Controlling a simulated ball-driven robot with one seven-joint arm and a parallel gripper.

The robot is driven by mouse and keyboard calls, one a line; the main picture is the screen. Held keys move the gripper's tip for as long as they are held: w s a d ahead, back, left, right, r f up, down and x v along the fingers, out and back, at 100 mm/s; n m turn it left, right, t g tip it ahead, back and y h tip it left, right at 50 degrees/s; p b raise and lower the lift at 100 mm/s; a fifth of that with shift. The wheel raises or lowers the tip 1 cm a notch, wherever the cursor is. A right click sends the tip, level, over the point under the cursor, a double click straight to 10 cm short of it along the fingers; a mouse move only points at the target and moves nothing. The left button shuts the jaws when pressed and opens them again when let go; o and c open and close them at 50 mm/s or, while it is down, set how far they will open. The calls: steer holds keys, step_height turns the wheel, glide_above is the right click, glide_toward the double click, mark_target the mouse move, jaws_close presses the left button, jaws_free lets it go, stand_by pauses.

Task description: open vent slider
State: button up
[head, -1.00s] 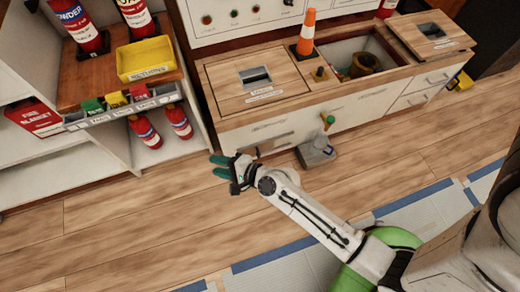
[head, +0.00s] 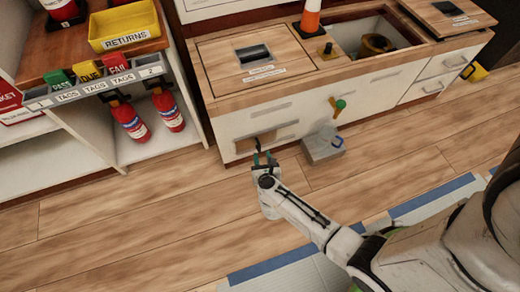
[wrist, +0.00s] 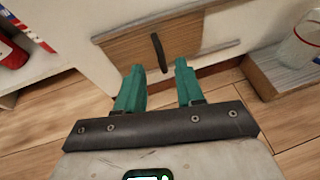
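The vent slider is a brown wooden panel (wrist: 182,38) with an upright black handle (wrist: 158,52), set between two pale rails low on the white cabinet front. In the head view the panel (head: 268,138) is at the cabinet's lower left, partly hidden by my gripper. My gripper (wrist: 159,66) has two teal fingers spread apart with nothing between them. It points at the panel, and the handle shows just beyond the gap between the fingertips. In the head view my gripper (head: 264,158) is close in front of the handle; contact cannot be made out.
Red extinguishers (head: 130,122) stand on the left shelf.

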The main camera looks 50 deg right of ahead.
steer(key=b+x, duration=0.2)
steer(key=x, duration=0.4)
steer(key=shift+d, duration=0.1)
jaws_close()
stand_by(0.6)
